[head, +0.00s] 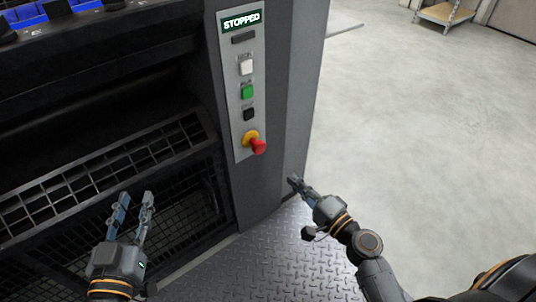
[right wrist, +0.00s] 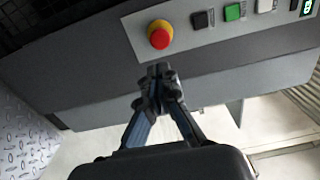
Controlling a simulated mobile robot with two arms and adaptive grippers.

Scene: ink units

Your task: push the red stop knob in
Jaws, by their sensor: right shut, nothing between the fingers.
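The red stop knob (head: 259,147) stands out from a yellow collar (head: 251,138) at the bottom of the control panel on the machine's face. In the right wrist view the knob (right wrist: 160,38) is beyond the fingertips, slightly left of them. My right gripper (head: 293,181) is shut and empty, below and to the right of the knob, apart from it. Its closed tips also show in the right wrist view (right wrist: 158,70). My left gripper (head: 133,198) is open and empty in front of the mesh guard, left of and below the knob.
The grey panel (head: 233,122) also carries a white button (head: 246,67), a green button (head: 247,91), a black button (head: 249,114) and a display (head: 241,21) reading STOPPED. A tread-plate floor (head: 270,260) lies below. Open floor (head: 420,130) extends right, with a cart (head: 445,14) far back.

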